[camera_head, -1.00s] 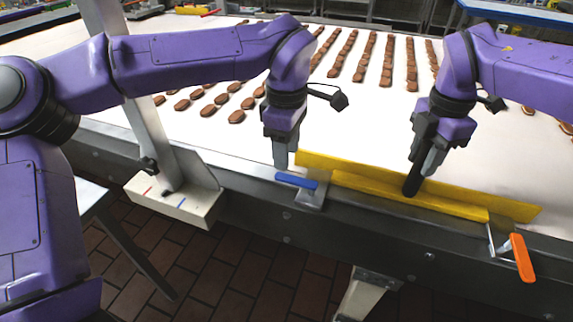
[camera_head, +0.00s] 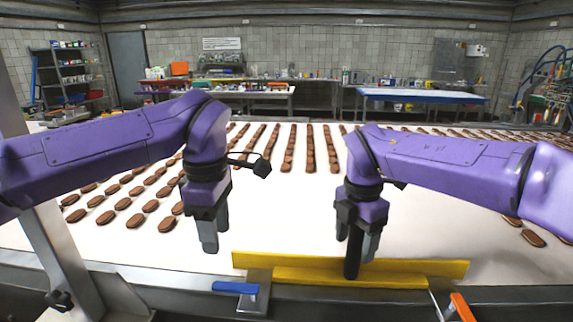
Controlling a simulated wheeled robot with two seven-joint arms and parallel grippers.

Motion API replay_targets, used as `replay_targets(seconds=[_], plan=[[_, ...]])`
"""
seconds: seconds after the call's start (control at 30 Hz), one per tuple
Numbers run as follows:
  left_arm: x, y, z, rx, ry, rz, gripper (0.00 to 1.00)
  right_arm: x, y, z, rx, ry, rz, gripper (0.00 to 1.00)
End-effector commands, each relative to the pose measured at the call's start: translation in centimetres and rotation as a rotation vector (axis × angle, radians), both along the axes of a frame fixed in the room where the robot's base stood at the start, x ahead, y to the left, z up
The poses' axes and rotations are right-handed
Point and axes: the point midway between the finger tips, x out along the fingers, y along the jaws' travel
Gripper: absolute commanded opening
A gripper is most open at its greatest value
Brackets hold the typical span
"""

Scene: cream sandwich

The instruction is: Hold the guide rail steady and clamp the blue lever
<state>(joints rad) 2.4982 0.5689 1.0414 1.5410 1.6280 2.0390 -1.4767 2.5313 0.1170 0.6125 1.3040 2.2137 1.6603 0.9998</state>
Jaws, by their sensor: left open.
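The yellow guide rail (camera_head: 415,270) lies along the front edge of the white conveyor belt. The blue lever (camera_head: 235,287) sits on a metal bracket at the rail's left end and points left. My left gripper (camera_head: 211,246) is open and empty, pointing down above and behind the blue lever, apart from it. My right gripper (camera_head: 361,262) points down at the rail's middle. Its dark finger is in front of the rail and its grey finger is behind, so it appears shut on the rail; the contact is partly hidden.
An orange lever (camera_head: 462,307) is at the rail's right end, cut by the frame's bottom. Rows of brown biscuits (camera_head: 286,150) lie on the belt (camera_head: 285,215) behind my grippers. A slanted metal post (camera_head: 58,255) stands at left. Work tables and shelves line the back wall.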

Motion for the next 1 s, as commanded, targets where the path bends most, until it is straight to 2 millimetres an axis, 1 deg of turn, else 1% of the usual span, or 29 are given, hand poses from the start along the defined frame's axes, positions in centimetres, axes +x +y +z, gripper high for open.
replay_targets(seconds=[0.17, 0.83, 0.9, 1.0], plan=[[0.0, 0.0, 0.4, 0.000, 0.000, 0.000, 0.49, 0.0, 0.0, 0.5, 0.001, -0.002, 0.000, 0.66], [0.0, 0.0, 6.9, 0.000, 0.000, 0.000, 0.49, 0.1, 0.0, 8.5, 0.000, -0.002, -0.001, 0.66], [0.0, 0.0, 7.4, 0.000, 0.000, 0.000, 0.49, 0.1, 0.0, 9.2, 0.000, -0.002, -0.001, 0.66], [0.0, 0.0, 7.4, 0.000, 0.000, 0.000, 0.49, 0.1, 0.0, 9.2, 0.000, -0.001, -0.001, 0.66]])
